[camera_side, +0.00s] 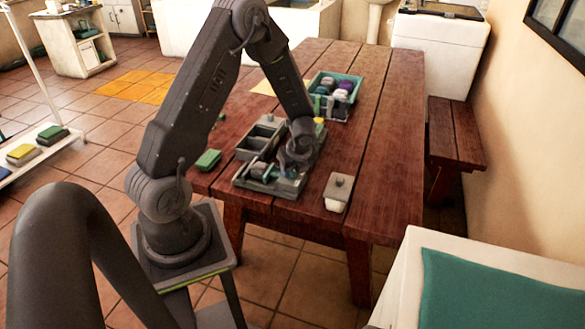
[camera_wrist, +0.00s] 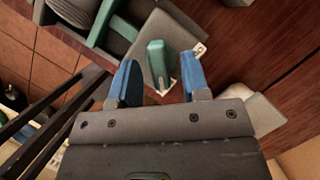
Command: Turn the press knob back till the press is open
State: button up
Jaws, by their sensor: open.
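In the wrist view, the press knob (camera_wrist: 156,58) is a teal-green block-like handle standing up from a grey plate (camera_wrist: 180,38). My gripper (camera_wrist: 160,66) is open, with one blue finger on each side of the knob. The fingers look apart from the knob, but I cannot tell about contact. In the side view, my gripper (camera_side: 293,168) is low over the grey press (camera_side: 288,188) at the near part of the wooden table. My wrist hides most of the press and the knob there.
A grey tray with compartments (camera_side: 246,155) adjoins the press. A teal crate (camera_side: 319,111) of rolled cloths stands behind. The table's right side (camera_side: 390,130) is clear.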

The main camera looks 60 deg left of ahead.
jog(key=shift+a+f, duration=0.1)
jog(key=shift+f, duration=0.1)
grip_shut()
dwell(0.3)
